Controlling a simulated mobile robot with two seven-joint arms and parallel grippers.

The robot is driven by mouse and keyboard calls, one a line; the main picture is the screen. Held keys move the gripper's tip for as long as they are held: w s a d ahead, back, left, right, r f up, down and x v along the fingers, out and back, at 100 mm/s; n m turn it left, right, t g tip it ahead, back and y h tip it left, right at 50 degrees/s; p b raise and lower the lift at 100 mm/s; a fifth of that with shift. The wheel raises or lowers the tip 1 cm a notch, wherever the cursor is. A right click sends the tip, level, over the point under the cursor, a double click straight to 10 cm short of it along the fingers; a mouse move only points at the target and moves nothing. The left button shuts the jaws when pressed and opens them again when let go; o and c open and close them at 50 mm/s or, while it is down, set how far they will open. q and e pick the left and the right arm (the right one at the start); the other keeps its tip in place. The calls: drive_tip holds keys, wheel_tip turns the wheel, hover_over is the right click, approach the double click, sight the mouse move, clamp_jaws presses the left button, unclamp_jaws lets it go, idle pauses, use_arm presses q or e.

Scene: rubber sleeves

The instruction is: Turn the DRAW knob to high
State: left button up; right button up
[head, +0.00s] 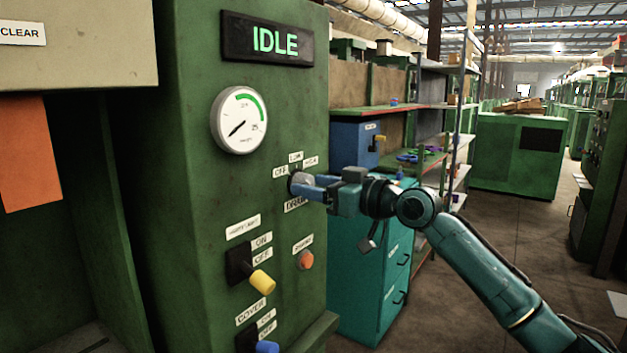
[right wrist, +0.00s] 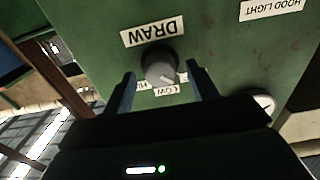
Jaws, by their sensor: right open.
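The DRAW knob (right wrist: 160,66) is a round grey knob on the green panel. In the head view it is mostly hidden by my right gripper (head: 305,187), with OFF, LOW (head: 296,157) and HIGH (head: 311,163) labels around it. In the right wrist view, upside down, a pale mark on the knob points down, slightly right, near the LOW label (right wrist: 168,90). My right gripper (right wrist: 160,72) is open, one finger on each side of the knob with visible gaps. I cannot tell how deep the fingertips reach. My left gripper is out of view.
The display (head: 267,40) reads IDLE above a round gauge (head: 239,120). Below the knob are a yellow-tipped lever (head: 262,281), an orange button (head: 306,260) and a blue-tipped lever (head: 266,347). A teal cabinet (head: 375,285) stands behind my right arm.

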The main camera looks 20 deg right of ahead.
drive_tip(key=shift+w+a, duration=0.3)
drive_tip(key=c, duration=1)
